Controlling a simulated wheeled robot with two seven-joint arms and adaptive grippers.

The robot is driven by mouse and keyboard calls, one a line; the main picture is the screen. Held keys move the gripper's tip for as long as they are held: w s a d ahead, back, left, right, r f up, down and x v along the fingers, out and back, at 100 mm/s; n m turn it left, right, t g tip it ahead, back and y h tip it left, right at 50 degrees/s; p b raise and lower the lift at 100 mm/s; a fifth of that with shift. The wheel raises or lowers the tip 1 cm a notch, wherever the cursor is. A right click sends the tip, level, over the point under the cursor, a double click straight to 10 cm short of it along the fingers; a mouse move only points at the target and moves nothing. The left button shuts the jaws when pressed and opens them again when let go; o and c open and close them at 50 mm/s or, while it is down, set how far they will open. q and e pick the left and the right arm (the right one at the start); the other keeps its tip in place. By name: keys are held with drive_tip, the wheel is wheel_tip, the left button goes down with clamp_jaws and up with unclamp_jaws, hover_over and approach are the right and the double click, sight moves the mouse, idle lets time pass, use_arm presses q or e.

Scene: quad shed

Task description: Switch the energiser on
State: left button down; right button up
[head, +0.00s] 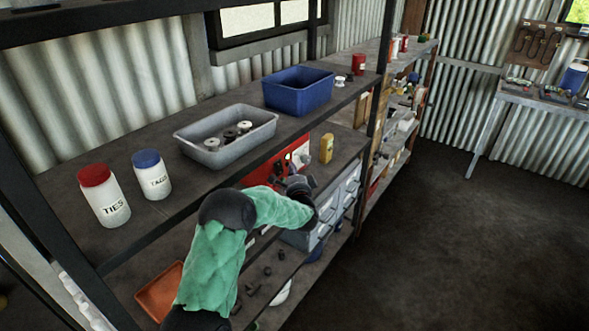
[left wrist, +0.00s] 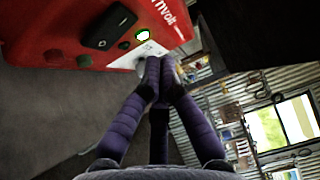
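The energiser is a red box (head: 298,160) on the middle shelf, partly hidden by my left arm in the head view. In the left wrist view the energiser (left wrist: 60,40) fills the upper left, tilted in the picture, with a black rocker switch (left wrist: 110,27), a pale green light (left wrist: 142,35) that looks lit, and a white label. My left gripper (head: 301,186) is in front of the box. In the left wrist view its fingertips (left wrist: 160,64) are together at the label, beside a grey round part, with nothing clearly held. Whether they touch the box I cannot tell. My right gripper is out of view.
A grey tray (head: 190,149) of reels, a blue bin (head: 298,104) and white jars (head: 106,208) stand on the shelf above. A yellow bottle (head: 327,148) and grey drawers (head: 346,192) are right of the energiser. The floor at right (head: 450,250) is clear.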

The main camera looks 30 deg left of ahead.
use_arm(q)
drive_tip(key=r+p+v, duration=0.1)
drive_tip(key=v, duration=0.8)
drive_tip(key=shift+s+a+r+p, duration=0.2)
drive_tip(key=shift+r+p, duration=0.05)
drive_tip(key=shift+p, duration=0.1)
drive_tip(key=s+d+f+n+g+h, duration=0.1)
drive_tip(key=s+d+f+n+h, duration=0.15)
drive_tip(key=d+f, duration=0.45)
drive_tip(key=s+d+f+n+g+h, duration=0.1)
drive_tip(key=s+d+f+g+h, duration=0.2)
drive_tip(key=f, duration=0.7)
drive_tip(key=s+d+f+n+h, duration=0.1)
drive_tip(key=s+d+f+h, duration=0.1)
drive_tip(key=d+f+h, duration=0.55)
drive_tip(key=s+d+f+n+g+h, duration=0.1)
drive_tip(key=s+d+f+n+g, duration=0.1)
drive_tip(key=s, duration=0.7)
drive_tip(key=s+d+f+n+g+h, duration=0.1)
drive_tip(key=s+d+f+n+g, duration=0.2)
drive_tip(key=s+d+f, duration=0.3)
drive_tip(key=s+d+f+n+g+h, duration=0.1)
drive_tip(key=s+d+f+n+g, duration=0.2)
drive_tip(key=s, duration=0.9)
drive_tip(key=shift+s+d+f+g, duration=0.4)
drive_tip(key=shift+d+f+g, duration=0.3)
drive_tip(key=shift+d+f, duration=0.15)
